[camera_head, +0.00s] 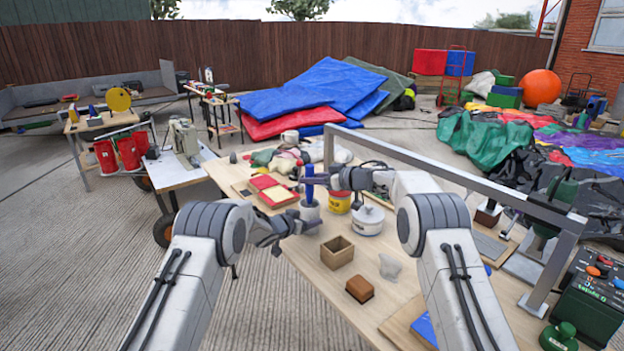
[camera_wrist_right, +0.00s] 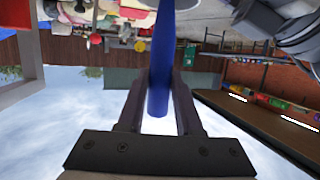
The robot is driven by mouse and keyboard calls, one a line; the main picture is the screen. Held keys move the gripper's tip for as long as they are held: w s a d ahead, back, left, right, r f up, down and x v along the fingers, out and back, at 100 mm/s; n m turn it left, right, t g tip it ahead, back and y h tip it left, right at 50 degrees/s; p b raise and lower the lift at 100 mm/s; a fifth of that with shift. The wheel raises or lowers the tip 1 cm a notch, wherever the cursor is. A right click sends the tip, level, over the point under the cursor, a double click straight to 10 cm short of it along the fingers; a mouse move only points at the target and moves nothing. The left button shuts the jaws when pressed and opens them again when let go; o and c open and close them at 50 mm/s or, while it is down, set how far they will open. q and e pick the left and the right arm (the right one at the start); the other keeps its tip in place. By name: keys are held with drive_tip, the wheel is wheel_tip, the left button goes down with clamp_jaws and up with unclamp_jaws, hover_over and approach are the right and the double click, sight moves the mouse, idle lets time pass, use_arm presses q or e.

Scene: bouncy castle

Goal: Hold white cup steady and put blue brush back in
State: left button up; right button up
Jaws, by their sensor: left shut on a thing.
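The white cup (camera_head: 311,211) stands near the left edge of the wooden table. My left gripper (camera_head: 299,223) is shut on the cup from its left side. The blue brush (camera_head: 309,174) is upright directly above the cup, with its lower end at the cup's rim. I cannot tell how far it reaches inside. My right gripper (camera_head: 311,181) is closed around the brush from the right. In the right wrist view the blue brush (camera_wrist_right: 160,85) lies between both fingers of the right gripper (camera_wrist_right: 160,85).
A yellow and red tin (camera_head: 340,203) and a white lidded pot (camera_head: 369,220) stand close to the cup's right. A wooden box (camera_head: 337,253), a brown block (camera_head: 359,289) and a pale grey piece (camera_head: 390,267) lie nearer. A red case (camera_head: 272,191) lies behind left.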

drive_tip(key=o, duration=0.4)
drive_tip(key=v, duration=1.2)
use_arm(q)
drive_tip(key=o, duration=1.4)
drive_tip(key=shift+o, duration=0.2)
drive_tip(key=shift+s+r, duration=0.1)
